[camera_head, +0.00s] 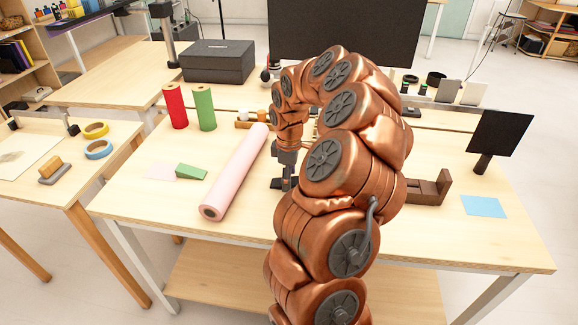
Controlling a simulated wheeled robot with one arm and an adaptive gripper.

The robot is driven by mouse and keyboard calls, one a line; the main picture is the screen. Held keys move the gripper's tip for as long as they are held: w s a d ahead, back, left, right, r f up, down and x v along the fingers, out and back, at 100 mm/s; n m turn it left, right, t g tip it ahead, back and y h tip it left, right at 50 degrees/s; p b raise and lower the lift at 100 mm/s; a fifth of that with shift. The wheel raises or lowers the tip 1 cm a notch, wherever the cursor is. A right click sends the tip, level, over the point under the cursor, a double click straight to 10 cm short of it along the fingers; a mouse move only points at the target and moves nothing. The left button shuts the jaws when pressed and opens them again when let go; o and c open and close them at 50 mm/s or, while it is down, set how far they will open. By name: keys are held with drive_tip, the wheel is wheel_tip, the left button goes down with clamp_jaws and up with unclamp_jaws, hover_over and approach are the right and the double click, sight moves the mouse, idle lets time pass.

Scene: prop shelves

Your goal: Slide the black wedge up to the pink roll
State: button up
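The pink roll (236,172) lies at a slant on the table, its near end toward the front left. My gripper (287,177) points down just to the right of the roll, low over the table and apart from it. A flat black shape (277,184) shows at the fingertips, close to the table top. It may be the black wedge, but I cannot clearly part it from the dark fingers. Whether the fingers are open or shut is too small to tell. My arm hides the table behind and right of the gripper.
Red (175,106) and green (204,107) rolls stand behind. A brown wooden block (430,190), a blue sheet (483,206) and a black panel (499,132) are on the right.

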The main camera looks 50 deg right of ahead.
sight(263, 176)
drive_tip(key=shift+f, duration=0.4)
drive_tip(key=c, duration=1.1)
drive_tip(key=o, duration=0.5)
drive_tip(key=shift+c, duration=0.2)
drive_tip(key=c, duration=0.5)
drive_tip(key=shift+w+a+p, duration=0.4)
drive_tip(key=shift+w+a, duration=0.1)
drive_tip(key=shift+w, duration=0.7)
drive_tip(key=shift+w+a+p, duration=0.4)
drive_tip(key=shift+w+a, duration=0.1)
drive_tip(key=shift+w, duration=0.7)
drive_tip(key=shift+w+a+p, duration=0.4)
drive_tip(key=shift+w+a, duration=0.1)
drive_tip(key=shift+w, duration=0.7)
drive_tip(key=shift+w+d, duration=0.2)
drive_tip(key=shift+d, duration=0.1)
drive_tip(key=shift+w, duration=0.55)
